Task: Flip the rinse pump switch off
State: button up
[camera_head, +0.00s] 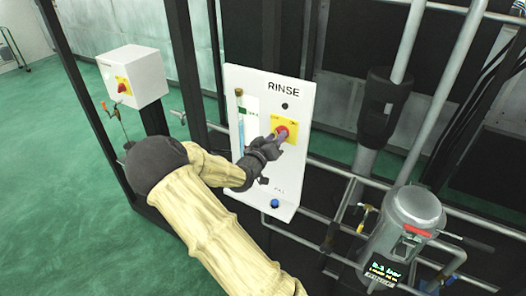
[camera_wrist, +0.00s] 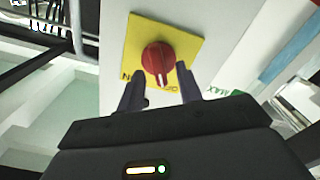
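The rinse pump switch is a red rotary knob (camera_head: 283,132) on a yellow plate (camera_head: 293,124), on the white panel (camera_head: 262,80) marked RINSE. In the wrist view the red knob (camera_wrist: 158,58) sits on its yellow plate (camera_wrist: 133,45), with lettering along the edge nearest me, partly hidden by my fingers. A white mark on the knob points towards my gripper. My gripper (camera_wrist: 160,88) is open, its two dark fingers apart, one on each side of the knob's near part. Whether they touch the knob I cannot tell. In the head view my gripper (camera_head: 275,140) reaches the knob from the lower left.
A sight tube (camera_head: 241,130) with blue liquid is left of the switch, and a blue button (camera_head: 275,203) is below. Another white box (camera_head: 133,75) with a red knob stands at left. A grey pump housing (camera_head: 413,215) and pipes are at right.

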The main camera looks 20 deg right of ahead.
jog(key=b+v, duration=0.4)
jog(key=v, duration=1.3)
jog(key=shift+f, duration=0.1)
notch_tip(320, 180, down, 7)
jog(key=g+y, duration=0.1)
jog(key=y, duration=0.5)
jog(key=s+a+f+n+g+y, duration=0.2)
jog(key=s+a+g+y, duration=0.15)
jog(key=y, duration=0.25)
jog(key=s+r+n+g+y, duration=0.2)
jog(key=s+g, duration=0.2)
jog(key=s, duration=0.9)
jog(key=shift+d, duration=0.15)
jog(key=shift+w+d, duration=0.1)
